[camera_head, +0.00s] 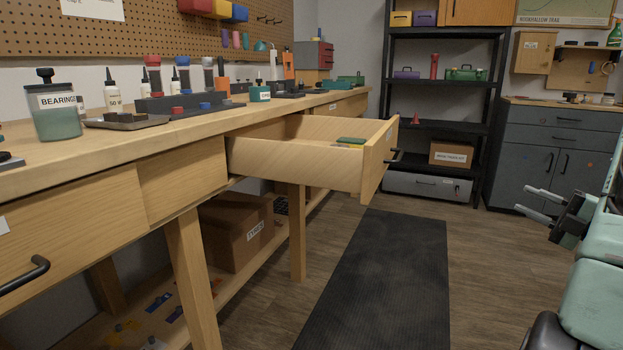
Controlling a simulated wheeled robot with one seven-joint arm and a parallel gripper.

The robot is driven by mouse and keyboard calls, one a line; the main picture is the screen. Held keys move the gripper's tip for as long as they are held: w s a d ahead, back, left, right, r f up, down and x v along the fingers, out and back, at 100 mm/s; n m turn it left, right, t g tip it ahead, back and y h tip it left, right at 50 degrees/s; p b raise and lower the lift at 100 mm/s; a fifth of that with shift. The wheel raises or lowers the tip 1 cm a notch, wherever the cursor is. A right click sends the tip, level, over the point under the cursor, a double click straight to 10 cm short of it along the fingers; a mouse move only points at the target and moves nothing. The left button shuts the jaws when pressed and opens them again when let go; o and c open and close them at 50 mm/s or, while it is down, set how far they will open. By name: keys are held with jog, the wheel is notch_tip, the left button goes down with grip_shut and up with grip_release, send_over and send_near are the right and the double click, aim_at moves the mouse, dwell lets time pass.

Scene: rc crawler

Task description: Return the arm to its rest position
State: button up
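My gripper (535,202) is at the right edge of the head view, held in the air to the right of the dark floor mat. Its two grey fingers point left and stand apart, with nothing between them. Part of my pale green arm (595,295) shows behind and below it; the rest is out of the frame. The gripper is well apart from the workbench and touches nothing that I can see.
A workbench drawer (290,160) is pulled out with a green item (351,141) inside. A dark mat (385,285) covers the clear floor between bench and arm. A black shelf (440,125) and a grey cabinet (555,140) stand at the back.

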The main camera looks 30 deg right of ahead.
jog(key=w+a+m+g+h, duration=0.35)
jog(key=w+m+h, duration=0.2)
jog(key=w, duration=1.15)
jog(key=w+a+f+m+g+h, duration=0.1)
jog(key=w+a+f+m+g, duration=0.2)
jog(key=a, duration=0.4)
jog(key=w+a+f+m+g+h, duration=0.1)
jog(key=w+a+m+g, duration=0.1)
jog(key=a+m, duration=0.45)
jog(key=s+a+f+n+g+y, duration=0.1)
jog(key=s+a+g, duration=0.3)
jog(key=s+a, duration=0.75)
jog(key=s+a+f+n+g+y, duration=0.1)
jog(key=s+a+g, duration=0.2)
jog(key=s+a, duration=0.85)
jog(key=s+a+f+n+g+y, duration=0.1)
jog(key=s+a+g, duration=0.35)
jog(key=a, duration=1.35)
notch_tip(320, 180, up, 35)
jog(key=p, duration=3.4)
jog(key=shift+d+f+m+t, duration=0.15)
jog(key=shift+d+m+t, duration=0.15)
